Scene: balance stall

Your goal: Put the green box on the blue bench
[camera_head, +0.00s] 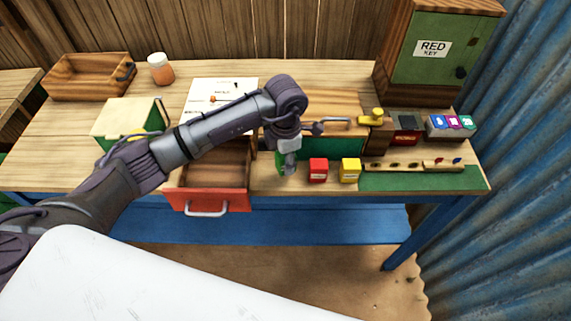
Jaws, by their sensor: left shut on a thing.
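My left gripper (287,168) reaches over the workbench from the left and points down near its front edge. It is shut on the small green box (281,161), which is partly hidden by the fingers. The box is just left of a red box (318,171) and a yellow box (350,170). I cannot tell whether it touches the tabletop. A long blue bench-like surface (320,226) runs low along the front, below the wooden tabletop. My right gripper is not in view.
A red-fronted drawer (206,199) stands open left of the gripper. A green cabinet labelled RED KEY (436,48) is at the back right. A wooden tray (90,90), a jar (161,69) and a cream-topped box (128,116) are at the left. The blue surface looks clear.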

